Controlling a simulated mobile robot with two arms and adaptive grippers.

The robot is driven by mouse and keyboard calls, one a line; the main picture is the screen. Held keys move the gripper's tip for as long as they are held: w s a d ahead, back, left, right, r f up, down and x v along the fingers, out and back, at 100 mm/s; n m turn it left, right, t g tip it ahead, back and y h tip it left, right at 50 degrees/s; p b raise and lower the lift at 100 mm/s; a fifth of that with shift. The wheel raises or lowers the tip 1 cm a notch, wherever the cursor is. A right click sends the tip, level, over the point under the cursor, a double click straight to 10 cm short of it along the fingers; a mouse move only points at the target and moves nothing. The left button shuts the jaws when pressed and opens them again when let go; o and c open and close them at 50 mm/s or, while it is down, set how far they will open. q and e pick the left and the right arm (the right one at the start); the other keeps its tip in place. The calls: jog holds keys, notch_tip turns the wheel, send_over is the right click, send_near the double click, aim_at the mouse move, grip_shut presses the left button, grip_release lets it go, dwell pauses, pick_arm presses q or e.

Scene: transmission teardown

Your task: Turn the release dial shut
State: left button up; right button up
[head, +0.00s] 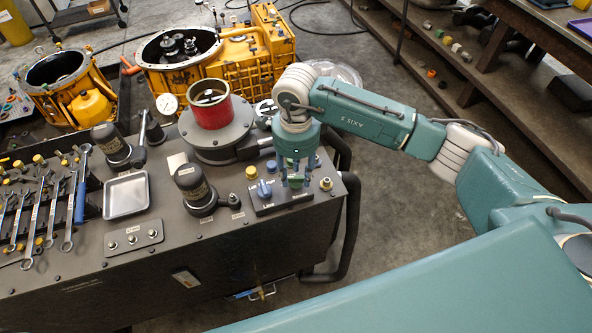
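The labels are too small to read, so I cannot tell by label which is the release dial. My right gripper (296,182) points down over the green dial, with its fingers at or just above it. The fingers hide part of this dial, and I cannot tell whether they touch it. The blue dial stands free just to the left. My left gripper is not in view.
A brass fitting (326,184) stands close right of the gripper, and a yellow-capped one (252,172) behind the blue dial. A black cylinder (194,188) and a red ring (211,108) on a round base stand nearby. A metal tray (126,195) and wrenches lie left.

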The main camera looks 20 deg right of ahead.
jog(key=shift+s+a+f, duration=0.1)
jog(key=shift+f, duration=0.15)
grip_shut()
